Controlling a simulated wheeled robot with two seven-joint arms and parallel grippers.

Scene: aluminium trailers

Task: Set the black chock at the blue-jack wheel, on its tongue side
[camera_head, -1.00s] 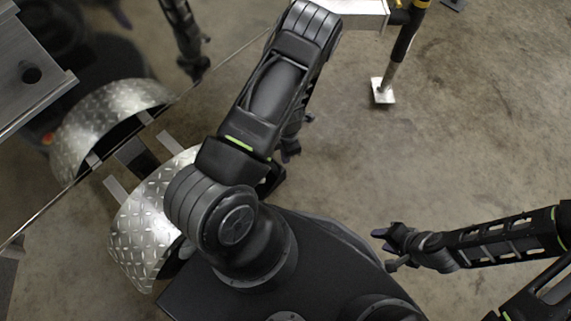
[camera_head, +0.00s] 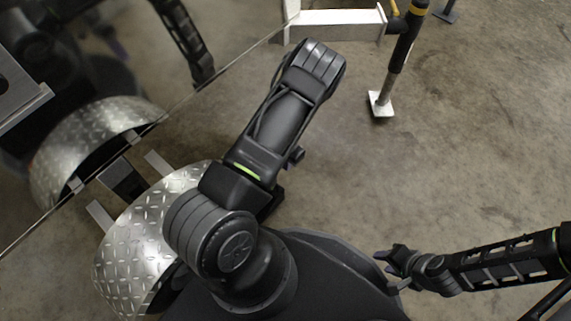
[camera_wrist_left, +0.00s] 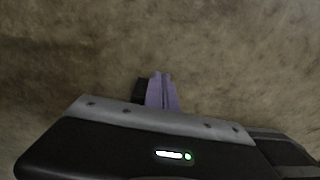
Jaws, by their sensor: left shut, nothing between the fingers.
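My left arm hides most of its gripper in the head view; only a small part (camera_head: 296,155) shows beside the forearm. In the left wrist view its purple fingers (camera_wrist_left: 161,92) are shut and empty above bare floor. A small dark block (camera_wrist_left: 138,91) shows beside them; I cannot tell whether it is the black chock or part of the gripper. My right gripper (camera_head: 390,268) is at lower right, apart from other things; its finger gap is unclear. A diamond-plate fender (camera_head: 140,240) stands left of my left arm and hides its wheel. No blue jack is recognisable.
A jack leg (camera_head: 395,75) with a black tube, yellow band and white foot stands at the top. A pale frame beam (camera_head: 335,20) is beside it. A shiny trailer wall (camera_head: 95,80) reflects the fender. The concrete floor (camera_head: 480,150) at right is clear.

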